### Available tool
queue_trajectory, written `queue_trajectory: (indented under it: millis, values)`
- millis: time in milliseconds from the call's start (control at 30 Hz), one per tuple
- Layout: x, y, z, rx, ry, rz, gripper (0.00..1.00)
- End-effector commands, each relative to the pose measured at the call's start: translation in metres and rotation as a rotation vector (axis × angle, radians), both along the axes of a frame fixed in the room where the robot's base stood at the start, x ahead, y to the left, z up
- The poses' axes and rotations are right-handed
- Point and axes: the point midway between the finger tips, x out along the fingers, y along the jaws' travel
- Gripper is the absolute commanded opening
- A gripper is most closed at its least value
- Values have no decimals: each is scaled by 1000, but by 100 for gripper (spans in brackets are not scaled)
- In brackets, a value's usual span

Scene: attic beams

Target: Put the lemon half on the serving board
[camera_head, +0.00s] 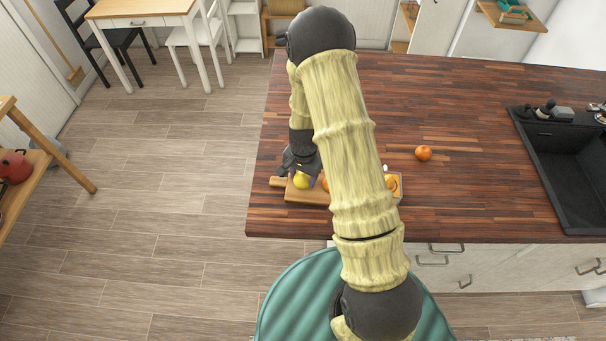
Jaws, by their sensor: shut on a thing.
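The serving board (299,196) is a light wooden board with a handle on its left, lying near the front left of the dark wood counter. The yellow lemon half (302,182) is at the board's left part, just under my gripper (300,171). My gripper is shut on the lemon half and points down over the board. I cannot tell whether the lemon half touches the board. My own arm hides the middle and right part of the board.
An orange piece (325,185) shows beside my arm on the board. A pale container with orange contents (393,184) shows right of my arm. A whole orange (423,153) lies on the counter (460,190). A black sink (570,165) is at the right. The counter between is clear.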

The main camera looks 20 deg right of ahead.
Motion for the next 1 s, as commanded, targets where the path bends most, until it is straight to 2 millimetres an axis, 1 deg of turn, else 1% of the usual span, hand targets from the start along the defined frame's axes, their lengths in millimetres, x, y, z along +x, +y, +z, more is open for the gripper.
queue_trajectory:
  millis: [100, 300, 433, 467, 500, 567, 833, 1000]
  values:
    - [0, 0, -4, 0, -1, 0, 31]
    - [0, 0, -5, 0, -1, 0, 31]
    - [0, 0, -8, 1, -1, 0, 31]
    - [0, 0, -8, 1, -1, 0, 55]
    - [0, 0, -7, 1, -1, 0, 62]
    - [0, 0, -7, 0, 0, 0, 73]
    - [0, 0, -7, 0, 0, 0, 73]
    - [0, 0, -1, 0, -1, 0, 73]
